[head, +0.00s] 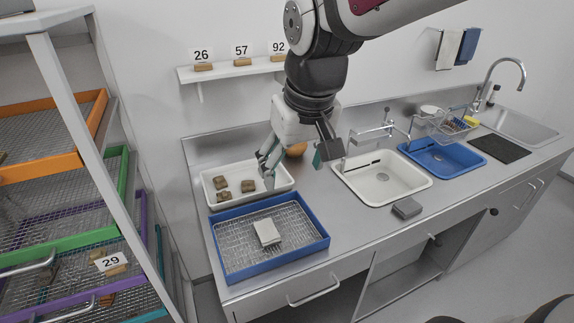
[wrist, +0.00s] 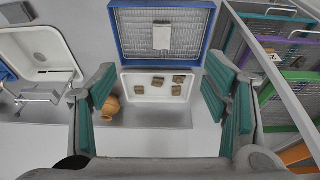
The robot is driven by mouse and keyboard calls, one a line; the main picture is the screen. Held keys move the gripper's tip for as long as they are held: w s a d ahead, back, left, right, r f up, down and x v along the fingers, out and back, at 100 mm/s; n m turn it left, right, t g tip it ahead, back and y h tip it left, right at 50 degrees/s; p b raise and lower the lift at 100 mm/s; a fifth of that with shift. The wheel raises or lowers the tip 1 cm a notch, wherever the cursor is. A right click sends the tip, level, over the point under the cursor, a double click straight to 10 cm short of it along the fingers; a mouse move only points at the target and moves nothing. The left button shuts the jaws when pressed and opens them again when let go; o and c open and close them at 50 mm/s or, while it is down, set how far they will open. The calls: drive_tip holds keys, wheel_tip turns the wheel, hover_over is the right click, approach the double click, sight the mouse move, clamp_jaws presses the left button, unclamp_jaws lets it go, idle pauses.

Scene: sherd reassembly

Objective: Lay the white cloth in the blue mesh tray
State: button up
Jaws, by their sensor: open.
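The white cloth (head: 267,232) is a small folded pad. It lies on the wire mesh inside the blue mesh tray (head: 228,275), near the middle. In the wrist view the cloth (wrist: 162,37) is inside the tray (wrist: 116,35) as well, with nothing touching it. My gripper (head: 290,165) is open and empty, above the counter behind the blue tray, over the right end of the white tray. In the wrist view its two green-padded fingers (wrist: 163,100) are spread wide, and the cloth is beyond them, toward the top of the picture.
A white tray (head: 208,190) with several brown sherds (head: 248,186) stands behind the blue tray. An orange-brown pot (head: 297,149) is near my gripper. To the right are a white basin (head: 381,187), a blue basin (head: 441,158) and a grey block (head: 406,208). A drawer rack (head: 60,160) stands left.

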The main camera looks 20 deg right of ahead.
drive_tip(key=s+r+t, duration=0.2)
drive_tip(key=s, duration=0.9)
drive_tip(key=shift+s+r, duration=0.15)
drive_tip(key=shift+s, duration=0.05)
idle(0.7)
